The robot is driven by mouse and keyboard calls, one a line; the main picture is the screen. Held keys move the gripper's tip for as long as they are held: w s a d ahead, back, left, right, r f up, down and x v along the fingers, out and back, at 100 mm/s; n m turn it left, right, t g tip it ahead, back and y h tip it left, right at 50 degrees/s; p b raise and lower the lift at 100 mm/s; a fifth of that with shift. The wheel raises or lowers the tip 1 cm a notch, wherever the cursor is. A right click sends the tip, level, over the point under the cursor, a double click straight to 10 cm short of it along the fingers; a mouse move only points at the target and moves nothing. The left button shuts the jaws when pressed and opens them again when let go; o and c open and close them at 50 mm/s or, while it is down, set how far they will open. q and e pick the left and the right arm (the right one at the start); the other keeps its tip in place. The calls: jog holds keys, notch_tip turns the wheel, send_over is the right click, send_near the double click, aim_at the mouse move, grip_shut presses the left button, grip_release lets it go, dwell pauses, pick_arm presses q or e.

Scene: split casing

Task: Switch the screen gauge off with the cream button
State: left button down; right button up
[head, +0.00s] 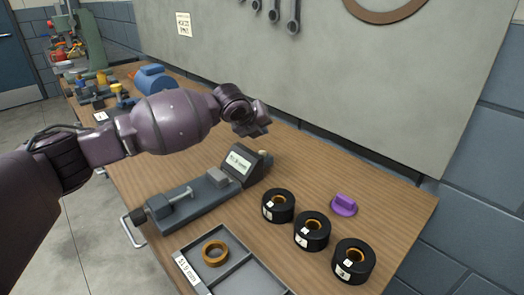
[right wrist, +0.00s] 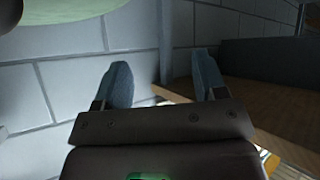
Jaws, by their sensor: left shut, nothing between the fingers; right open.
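The screen gauge (head: 205,195) is a long grey device on the wooden bench. Its tilted dark head has a pale screen (head: 239,162) with dark characters too small to read. The cream button (head: 265,154) shows small at the top right of that head. My left gripper (head: 258,125) is shut and empty, a little above and behind the gauge head in the head view. It looks apart from the button, though its height is hard to judge. My right gripper (right wrist: 164,78) shows only in the right wrist view, open and empty, away from the gauge.
Several black rings (head: 312,230) with orange centres and a purple piece (head: 344,204) stand right of the gauge. A grey tray (head: 232,257) holding an orange ring (head: 215,252) is in front. A blue machine (head: 153,79) is at the back left. A grey board (head: 330,85) rises behind the bench.

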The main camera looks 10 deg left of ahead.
grip_shut()
dwell(0.4)
dwell(1.4)
